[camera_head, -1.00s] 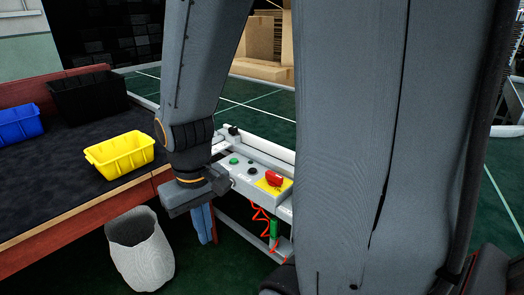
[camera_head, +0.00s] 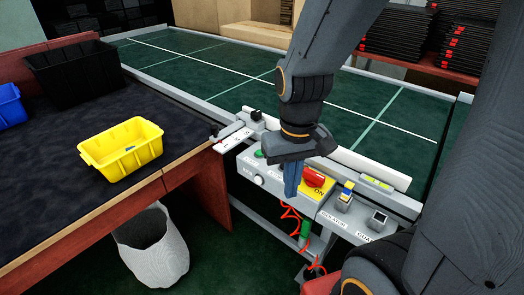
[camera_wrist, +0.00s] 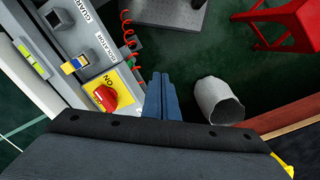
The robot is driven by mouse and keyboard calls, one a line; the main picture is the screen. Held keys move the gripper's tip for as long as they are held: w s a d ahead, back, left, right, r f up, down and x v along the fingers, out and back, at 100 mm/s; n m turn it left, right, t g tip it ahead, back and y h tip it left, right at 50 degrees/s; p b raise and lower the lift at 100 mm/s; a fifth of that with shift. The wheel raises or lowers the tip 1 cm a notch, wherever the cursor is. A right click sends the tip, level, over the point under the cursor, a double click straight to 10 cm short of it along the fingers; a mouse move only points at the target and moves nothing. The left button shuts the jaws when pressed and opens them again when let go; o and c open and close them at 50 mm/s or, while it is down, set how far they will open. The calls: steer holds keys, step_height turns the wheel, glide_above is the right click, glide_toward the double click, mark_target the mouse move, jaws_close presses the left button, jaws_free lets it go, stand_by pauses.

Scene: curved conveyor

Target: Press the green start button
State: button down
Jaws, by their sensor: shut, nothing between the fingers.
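The green start button (camera_head: 259,153) sits on the top left part of the grey control panel (camera_head: 330,217) in the head view. It is partly hidden at the right, beside my wrist. My gripper (camera_head: 290,194) points down with its blue fingers together and nothing between them. In the picture the fingers are to the right of and below the green button, over the panel near the red switch. In the wrist view the closed fingers (camera_wrist: 162,84) hang beside the panel's edge; the green button is not visible there. I cannot tell whether the fingers touch the panel.
A red rotary switch (camera_head: 314,177) on a yellow ON plate is close to the right of my fingers. A white knob (camera_head: 258,180) is below the green button. A yellow bin (camera_head: 122,150) stands on the left table, and a white waste basket (camera_head: 158,258) is on the floor.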

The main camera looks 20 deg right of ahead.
steer(key=w+d+r+n+t+p, duration=0.25)
steer(key=w+n+t+p, duration=0.2)
steer(key=w+p, duration=0.8)
steer(key=n+t+y+p, duration=0.2)
steer(key=n+t+p, duration=0.2)
steer(key=n, duration=0.4)
glide_above(260, 153)
steer(key=f, duration=0.1)
steer(key=shift+s+d+f+m, duration=0.2)
steer(key=shift+s+d+m, duration=0.1)
steer(key=shift+s, duration=0.1)
step_height(260, 153, down, 9)
steer(key=b, duration=0.5)
steer(key=shift+b, duration=0.4)
steer(key=shift+f+b, duration=0.3)
steer(key=shift+f, duration=0.05)
